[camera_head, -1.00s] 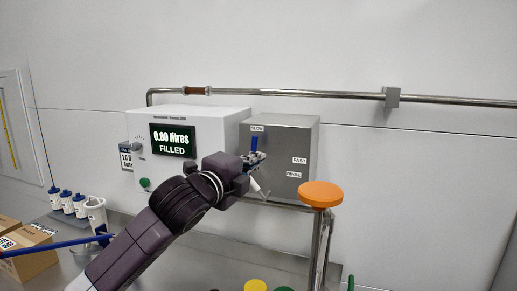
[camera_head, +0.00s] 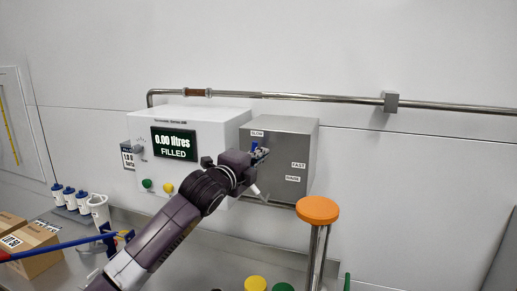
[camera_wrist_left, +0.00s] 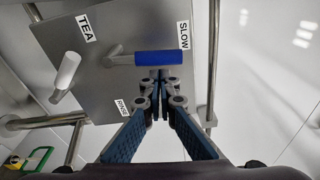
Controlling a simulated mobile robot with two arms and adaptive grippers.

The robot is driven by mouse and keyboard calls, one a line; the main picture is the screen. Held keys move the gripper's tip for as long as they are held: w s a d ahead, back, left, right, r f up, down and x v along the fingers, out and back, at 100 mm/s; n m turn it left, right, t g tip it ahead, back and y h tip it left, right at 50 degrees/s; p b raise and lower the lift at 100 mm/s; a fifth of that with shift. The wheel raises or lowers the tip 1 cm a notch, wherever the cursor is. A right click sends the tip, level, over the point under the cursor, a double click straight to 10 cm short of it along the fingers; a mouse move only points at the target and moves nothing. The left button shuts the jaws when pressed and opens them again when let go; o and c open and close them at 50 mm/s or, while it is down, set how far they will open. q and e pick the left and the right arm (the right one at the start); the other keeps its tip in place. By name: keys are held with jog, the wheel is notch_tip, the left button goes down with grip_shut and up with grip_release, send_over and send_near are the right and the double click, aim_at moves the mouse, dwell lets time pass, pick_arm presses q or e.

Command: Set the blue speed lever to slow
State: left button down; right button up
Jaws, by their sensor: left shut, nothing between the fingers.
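The blue speed lever (camera_wrist_left: 158,58) is on the face of a grey box (camera_wrist_left: 105,25). In the left wrist view its blue handle points at the SLOW label (camera_wrist_left: 184,35). In the head view a little blue (camera_head: 254,144) shows just below the SLOW label (camera_head: 257,133); the rest is hidden by my gripper. My left gripper (camera_wrist_left: 159,74) is shut and empty, its fingertips close beside the blue handle; I cannot tell whether they touch it. It also shows in the head view (camera_head: 262,154). My right gripper is not in view.
A white lever (camera_wrist_left: 66,70) sits on the same box. A white control unit (camera_head: 210,120) reads "0.00 litres FILLED". An orange-topped post (camera_head: 317,210) stands close to the right. Metal pipes run along the wall. A cardboard box (camera_head: 35,262) and bottles stand at the left.

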pick_arm(q)
jog(key=shift+a, duration=0.5)
jog(key=shift+d, duration=0.15)
jog(key=shift+w+a+r+n+p, duration=0.2)
jog(key=shift+a+n+p, duration=0.5)
jog(key=shift+n, duration=0.2)
jog(key=shift+a, duration=0.1)
